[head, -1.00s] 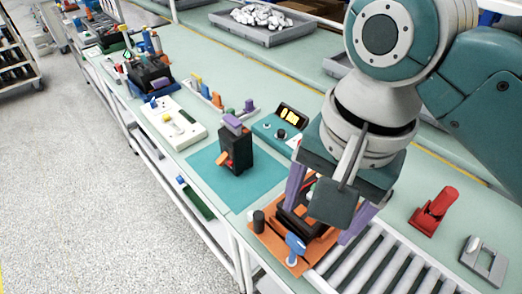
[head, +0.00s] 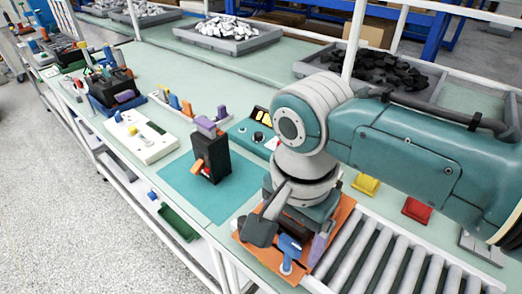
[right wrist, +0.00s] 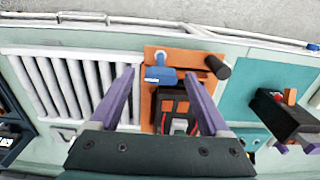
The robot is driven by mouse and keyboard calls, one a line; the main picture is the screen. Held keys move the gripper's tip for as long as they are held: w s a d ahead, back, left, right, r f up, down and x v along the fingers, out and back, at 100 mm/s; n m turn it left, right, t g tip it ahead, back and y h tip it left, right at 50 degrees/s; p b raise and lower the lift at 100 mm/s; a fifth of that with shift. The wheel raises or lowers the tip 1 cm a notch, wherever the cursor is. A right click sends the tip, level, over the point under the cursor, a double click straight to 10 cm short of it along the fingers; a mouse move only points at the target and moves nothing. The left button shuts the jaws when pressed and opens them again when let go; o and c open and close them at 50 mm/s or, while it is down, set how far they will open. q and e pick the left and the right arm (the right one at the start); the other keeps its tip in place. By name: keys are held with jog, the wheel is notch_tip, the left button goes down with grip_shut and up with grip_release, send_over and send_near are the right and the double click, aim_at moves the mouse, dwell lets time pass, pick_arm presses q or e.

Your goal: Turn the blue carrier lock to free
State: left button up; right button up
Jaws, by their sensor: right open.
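The blue carrier lock (head: 290,247) is a blue handle on a pale post at the near edge of the orange carrier (head: 246,236). It also shows in the right wrist view (right wrist: 161,75), lying across the plate. A black device (right wrist: 172,103) with red marks sits on the carrier beside the lock. My right gripper (right wrist: 158,78) is open, its purple fingers spread on either side of the carrier with the lock between them in that view; I see no contact. In the head view the wrist hides much of the carrier. My left gripper is not in view.
A black breaker (head: 212,160) with an orange lever stands on the teal mat (head: 180,190) to the left. A dark cylinder (right wrist: 218,67) stands at the carrier's corner. Grey rollers (head: 375,258) lie to the right. Yellow (head: 366,185) and red (head: 417,209) blocks are behind.

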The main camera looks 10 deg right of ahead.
grip_shut()
dwell(0.7)
